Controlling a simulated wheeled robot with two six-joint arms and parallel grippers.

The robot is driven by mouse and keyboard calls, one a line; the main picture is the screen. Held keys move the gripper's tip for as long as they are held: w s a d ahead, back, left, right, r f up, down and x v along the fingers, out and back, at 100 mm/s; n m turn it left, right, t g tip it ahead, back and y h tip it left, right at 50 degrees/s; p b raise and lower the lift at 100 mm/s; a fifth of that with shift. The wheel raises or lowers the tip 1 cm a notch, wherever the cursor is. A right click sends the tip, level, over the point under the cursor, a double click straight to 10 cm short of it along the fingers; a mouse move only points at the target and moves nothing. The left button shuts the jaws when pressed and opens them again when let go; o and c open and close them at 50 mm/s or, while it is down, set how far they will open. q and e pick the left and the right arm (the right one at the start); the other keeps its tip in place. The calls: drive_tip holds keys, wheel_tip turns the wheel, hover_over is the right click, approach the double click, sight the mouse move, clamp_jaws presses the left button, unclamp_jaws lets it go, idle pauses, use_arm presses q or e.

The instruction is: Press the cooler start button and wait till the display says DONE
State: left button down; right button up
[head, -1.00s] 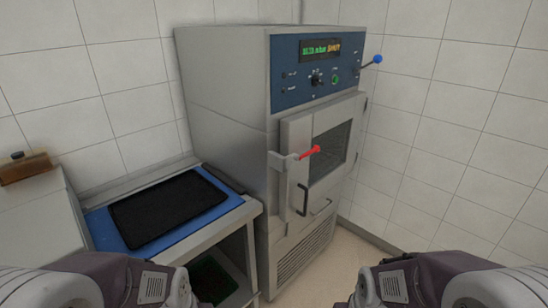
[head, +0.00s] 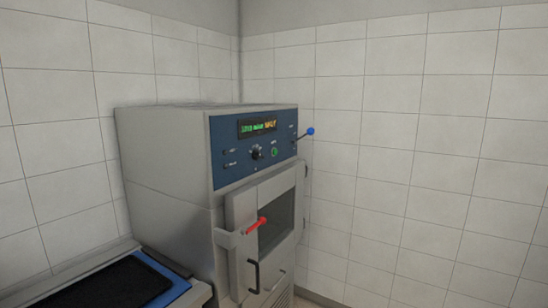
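The cooler (head: 168,160) is a grey steel cabinet left of the middle in the head view. Below the display are a black knob (head: 257,153) and a green button (head: 274,152). The door (head: 240,201) looks shut, with a red-handled latch (head: 257,225) across its left edge and a black pull handle (head: 254,276). Neither gripper is in view.
A blue-ball lever (head: 309,132) sticks out at the panel's right end. A bench with a blue mat (head: 178,289) and a black tray (head: 115,288) stands at lower left. Tiled walls (head: 420,150) meet in a corner behind the cooler.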

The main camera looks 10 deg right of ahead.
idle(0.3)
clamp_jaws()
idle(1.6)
